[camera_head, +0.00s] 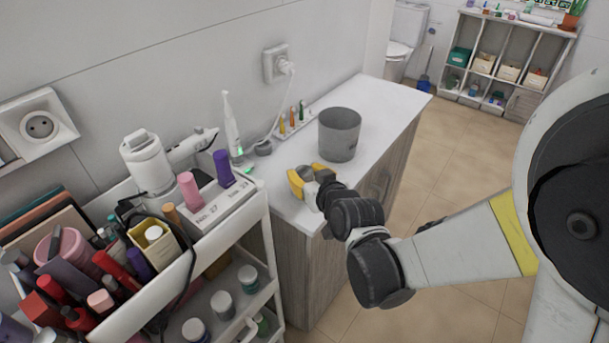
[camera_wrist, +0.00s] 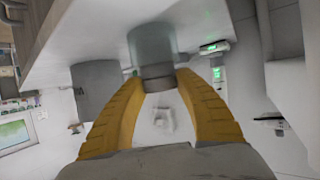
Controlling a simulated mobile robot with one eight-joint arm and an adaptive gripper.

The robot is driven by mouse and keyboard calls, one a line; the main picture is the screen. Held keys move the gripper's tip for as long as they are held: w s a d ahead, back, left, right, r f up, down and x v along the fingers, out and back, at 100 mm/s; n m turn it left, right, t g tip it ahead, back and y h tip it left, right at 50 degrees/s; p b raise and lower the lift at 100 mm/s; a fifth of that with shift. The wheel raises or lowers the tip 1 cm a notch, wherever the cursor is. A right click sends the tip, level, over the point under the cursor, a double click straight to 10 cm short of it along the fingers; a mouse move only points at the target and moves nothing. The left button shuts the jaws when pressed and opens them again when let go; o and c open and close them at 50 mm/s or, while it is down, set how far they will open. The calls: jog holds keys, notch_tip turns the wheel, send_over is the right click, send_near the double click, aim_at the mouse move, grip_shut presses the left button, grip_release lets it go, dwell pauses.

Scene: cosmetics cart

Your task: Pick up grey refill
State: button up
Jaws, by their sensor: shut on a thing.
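My gripper (camera_head: 312,178), with yellow fingers, is low over the near end of the white counter (camera_head: 385,100). In the wrist view my gripper (camera_wrist: 158,78) has its two fingertips against the sides of a grey cylinder, which I take for the grey refill (camera_wrist: 152,46). The refill is pale grey with a darker band at the end nearest the fingers. The gripper is shut on it. In the head view the refill is mostly or wholly hidden by the fingers. I cannot tell whether it still touches the counter.
A grey bin (camera_head: 339,135) stands on the counter just beyond my gripper. An electric toothbrush (camera_head: 231,125) and a rack of small coloured items (camera_head: 291,122) are near the wall. A crowded cosmetics cart (camera_head: 255,215) stands to the left.

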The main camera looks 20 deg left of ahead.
aim_at(306, 171)
notch_tip(306, 171, up, 4)
jog(key=shift+d+r+p, duration=0.15)
jog(key=shift+r+p, duration=0.05)
jog(key=shift+p, duration=1.05)
jog(key=d+r+p, duration=0.4)
jog(key=d+r, duration=0.2)
jog(key=d, duration=0.5)
jog(key=shift+s+d, duration=0.2)
jog(key=shift+s, duration=0.1)
